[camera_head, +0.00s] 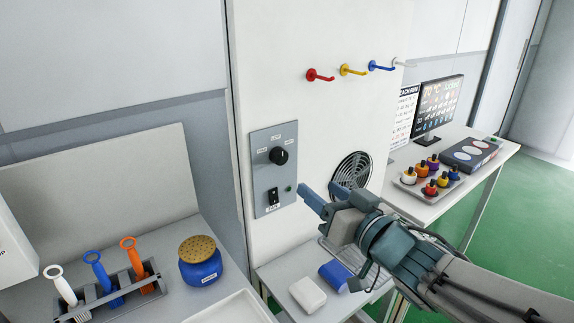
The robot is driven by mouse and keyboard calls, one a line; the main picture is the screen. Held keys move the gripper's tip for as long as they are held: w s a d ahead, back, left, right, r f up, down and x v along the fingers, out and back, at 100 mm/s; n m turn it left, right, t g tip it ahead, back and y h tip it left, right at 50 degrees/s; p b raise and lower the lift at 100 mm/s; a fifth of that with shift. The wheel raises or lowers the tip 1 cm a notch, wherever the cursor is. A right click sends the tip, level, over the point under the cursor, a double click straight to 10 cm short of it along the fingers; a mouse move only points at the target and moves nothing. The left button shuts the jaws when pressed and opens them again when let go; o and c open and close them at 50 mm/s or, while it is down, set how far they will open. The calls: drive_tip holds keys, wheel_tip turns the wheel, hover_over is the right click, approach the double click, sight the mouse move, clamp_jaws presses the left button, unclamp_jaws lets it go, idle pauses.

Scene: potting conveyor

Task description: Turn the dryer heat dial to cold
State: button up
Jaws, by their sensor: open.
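The heat dial (278,156) is a round black knob on a grey control panel (262,184) fixed to the white wall panel. Small labels sit around the dial, too small to read, and I cannot tell which one it points at.
A fan grille (352,170) is in the wall behind my gripper. A white block (307,293) and a blue item (334,275) lie on the shelf below. Coloured hooks (320,75) stick out above. A blue jar (200,265) and a tool rack (118,291) stand at left.

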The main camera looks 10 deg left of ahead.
sight(282, 159)
drive_tip(key=p+x, duration=0.1)
drive_tip(key=x, duration=1.2)
drive_tip(key=shift+w+a, duration=0.15)
drive_tip(key=shift+w, duration=0.05)
drive_tip(key=c, duration=1)
